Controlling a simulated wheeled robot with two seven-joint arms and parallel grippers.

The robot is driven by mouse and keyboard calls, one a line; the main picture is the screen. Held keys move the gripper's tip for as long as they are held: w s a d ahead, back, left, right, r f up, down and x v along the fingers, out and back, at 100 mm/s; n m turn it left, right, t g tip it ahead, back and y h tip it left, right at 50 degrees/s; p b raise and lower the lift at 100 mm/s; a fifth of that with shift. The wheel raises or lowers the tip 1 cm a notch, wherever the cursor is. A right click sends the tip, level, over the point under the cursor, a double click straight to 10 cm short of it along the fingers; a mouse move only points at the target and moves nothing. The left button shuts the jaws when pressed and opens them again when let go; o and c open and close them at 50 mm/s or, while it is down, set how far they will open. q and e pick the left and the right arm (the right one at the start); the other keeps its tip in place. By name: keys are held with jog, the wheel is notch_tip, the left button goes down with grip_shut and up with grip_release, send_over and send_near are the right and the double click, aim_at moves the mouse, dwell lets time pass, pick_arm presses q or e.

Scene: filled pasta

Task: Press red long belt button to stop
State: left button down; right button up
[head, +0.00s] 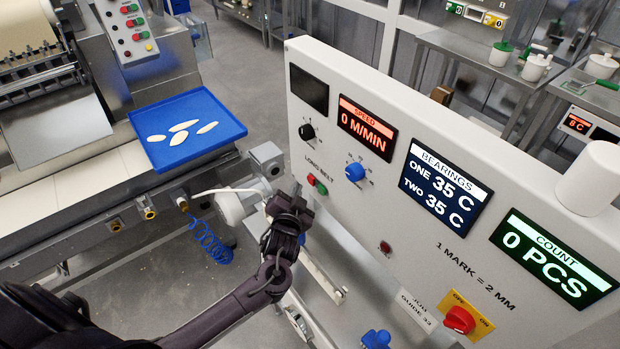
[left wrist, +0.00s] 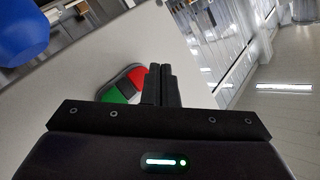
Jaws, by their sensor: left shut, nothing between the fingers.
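My left gripper (head: 294,203) is shut and empty, just left of and below the buttons in the head view. In the left wrist view its closed fingertips (left wrist: 160,72) are beside the red end; I cannot tell whether they touch. My right gripper is not in view.
The panel (head: 390,110) carries a speed display (head: 366,130) reading 0 M/MIN, a black knob (head: 307,132), a blue knob (head: 355,172) and a red rotary switch (head: 459,320). A blue tray (head: 225,125) with several pasta pieces is at left.

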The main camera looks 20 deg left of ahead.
pick_arm(q)
jog(key=s+a, duration=0.1)
jog(key=s+a+p, duration=0.1)
jog(key=s, duration=0.1)
jog(key=shift+s+p, duration=0.2)
jog(key=shift+p, duration=0.1)
jog(key=shift+d, duration=0.1)
dwell(0.5)
